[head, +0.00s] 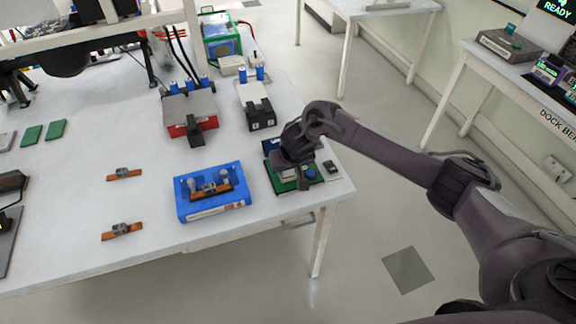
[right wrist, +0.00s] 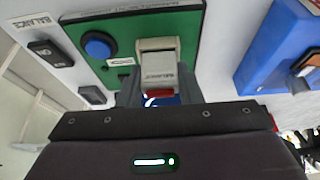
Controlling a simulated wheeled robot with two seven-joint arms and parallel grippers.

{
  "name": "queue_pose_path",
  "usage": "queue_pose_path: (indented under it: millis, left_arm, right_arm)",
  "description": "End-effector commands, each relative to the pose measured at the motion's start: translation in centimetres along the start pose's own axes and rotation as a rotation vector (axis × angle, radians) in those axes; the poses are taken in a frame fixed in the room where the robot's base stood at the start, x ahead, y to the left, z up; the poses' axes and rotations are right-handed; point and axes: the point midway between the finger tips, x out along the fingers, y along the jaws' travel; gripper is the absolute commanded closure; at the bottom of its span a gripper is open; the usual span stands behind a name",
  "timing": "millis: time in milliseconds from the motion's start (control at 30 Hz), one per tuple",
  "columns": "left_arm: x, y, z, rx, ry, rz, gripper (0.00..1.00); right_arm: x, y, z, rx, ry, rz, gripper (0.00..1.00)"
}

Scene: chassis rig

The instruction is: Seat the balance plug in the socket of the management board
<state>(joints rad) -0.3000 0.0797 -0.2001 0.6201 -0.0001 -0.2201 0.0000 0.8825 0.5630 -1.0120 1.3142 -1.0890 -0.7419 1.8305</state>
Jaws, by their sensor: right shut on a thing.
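The management board is a green panel (head: 272,181) at the table's right front corner; it fills the upper middle of the right wrist view (right wrist: 190,20). A blue round button (right wrist: 97,45) sits on it. The balance plug (right wrist: 158,66) is a beige block with a "BALANCE" label and a red lower edge. My right gripper (right wrist: 160,92) is shut on it, with a grey finger on either side, over the board. The socket is hidden behind the plug, so I cannot tell whether the plug is in it. My left gripper is not in view.
A blue tray (head: 182,206) holding an orange-brown piece stands left of the board. A small black block (head: 330,167) lies right of it. A red-and-grey box (head: 190,108) and a white-and-black unit (head: 260,112) stand behind. The table's front edge is close.

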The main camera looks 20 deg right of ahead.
Motion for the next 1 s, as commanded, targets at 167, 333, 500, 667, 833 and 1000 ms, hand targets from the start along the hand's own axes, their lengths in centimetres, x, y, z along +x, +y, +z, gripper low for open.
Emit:
queue_pose_path:
  millis: [167,333,500,667,833,1000]
  left_arm:
    - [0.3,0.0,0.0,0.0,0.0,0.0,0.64]
    - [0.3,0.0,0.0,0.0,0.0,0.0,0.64]
    - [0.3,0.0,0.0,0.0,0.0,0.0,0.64]
    - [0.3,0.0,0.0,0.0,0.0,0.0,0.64]
    - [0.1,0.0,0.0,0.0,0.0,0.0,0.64]
    - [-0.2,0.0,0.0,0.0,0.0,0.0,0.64]
  right_arm:
    - [0.5,0.0,0.2,0.0,0.0,0.0,0.93]
    - [0.5,0.0,0.2,-0.001,-0.001,0.0,0.54]
    - [0.5,0.0,0.2,-0.001,-0.001,0.0,0.43]
    - [0.5,0.0,0.2,-0.001,-0.001,0.0,0.43]
    - [-0.8,-0.1,0.2,-0.002,0.0,-0.001,0.43]
    - [-3.9,-0.1,0.1,-0.002,0.001,-0.002,0.43]
